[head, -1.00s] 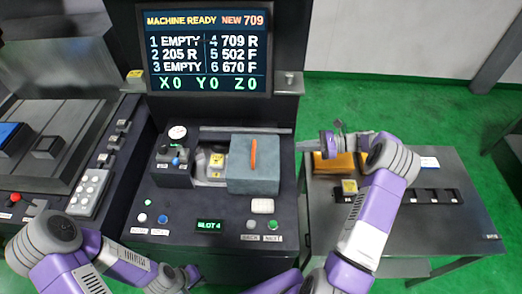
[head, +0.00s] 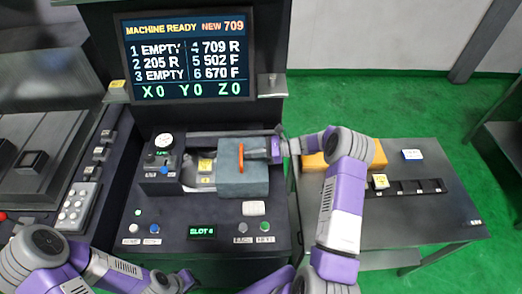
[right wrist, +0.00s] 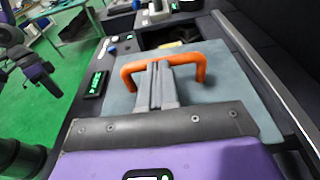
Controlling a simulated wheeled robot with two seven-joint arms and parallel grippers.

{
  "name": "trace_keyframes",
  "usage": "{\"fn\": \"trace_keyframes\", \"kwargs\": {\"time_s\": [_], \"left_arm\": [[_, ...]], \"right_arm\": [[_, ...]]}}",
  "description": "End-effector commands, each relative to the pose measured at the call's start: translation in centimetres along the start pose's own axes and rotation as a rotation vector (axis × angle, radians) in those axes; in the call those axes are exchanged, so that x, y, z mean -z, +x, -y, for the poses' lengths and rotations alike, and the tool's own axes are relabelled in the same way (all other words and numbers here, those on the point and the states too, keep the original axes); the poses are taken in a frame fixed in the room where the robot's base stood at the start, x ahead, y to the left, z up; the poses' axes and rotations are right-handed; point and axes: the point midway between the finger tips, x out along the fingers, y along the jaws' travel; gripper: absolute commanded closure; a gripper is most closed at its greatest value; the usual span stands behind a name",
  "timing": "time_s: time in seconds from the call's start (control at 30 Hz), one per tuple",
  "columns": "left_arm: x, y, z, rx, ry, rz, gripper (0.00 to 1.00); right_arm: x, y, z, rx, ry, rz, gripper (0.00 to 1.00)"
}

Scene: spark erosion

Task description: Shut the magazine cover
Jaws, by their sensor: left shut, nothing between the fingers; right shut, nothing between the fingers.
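The magazine cover (head: 243,182) is a blue-grey block with an upright orange handle (head: 241,162) on top. It sits over the right part of the magazine opening on the machine's console. To its left the opening is uncovered and shows a yellow-labelled piece (head: 205,165). My right gripper (head: 258,153) is shut and empty above the cover, at the right side of the handle. In the right wrist view its closed fingers (right wrist: 160,85) reach the handle (right wrist: 165,58); I cannot tell whether they touch. My left gripper (head: 188,279) is shut, low at the bottom edge, away from the cover.
A block with a dial and knobs (head: 162,165) stands left of the opening. A screen (head: 196,55) rises behind. Buttons and a "SLOT 4" display (head: 202,232) lie in front. A side table (head: 420,225) at right holds a yellow-orange box (head: 378,155) and a dark rack (head: 415,187).

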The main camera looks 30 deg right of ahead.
Motion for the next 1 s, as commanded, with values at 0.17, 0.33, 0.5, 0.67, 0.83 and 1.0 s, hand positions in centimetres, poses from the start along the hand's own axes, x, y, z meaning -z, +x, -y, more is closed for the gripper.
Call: {"fn": "trace_keyframes", "kwargs": {"time_s": [0.17,0.33,0.5,0.67,0.83,1.0], "left_arm": [[0.0,0.0,0.0,0.000,0.000,0.000,1.00],[0.0,0.0,0.0,0.000,0.000,0.000,1.00],[0.0,0.2,0.1,0.000,0.000,0.000,1.00],[0.0,0.7,0.3,0.000,0.000,0.000,1.00],[0.1,1.6,0.6,0.000,0.000,0.000,1.00],[0.1,2.5,0.9,0.000,0.000,0.000,1.00]], "right_arm": [[0.1,0.3,0.0,0.000,0.001,0.000,1.00],[0.0,0.2,0.0,0.000,0.000,0.000,1.00],[-0.1,0.9,0.0,-0.001,0.000,0.000,1.00],[-0.5,3.6,-0.1,-0.005,-0.001,0.002,1.00],[-1.3,7.8,-0.2,-0.007,0.000,0.003,1.00],[-2.0,11.6,-0.2,-0.006,0.000,0.002,1.00]]}}
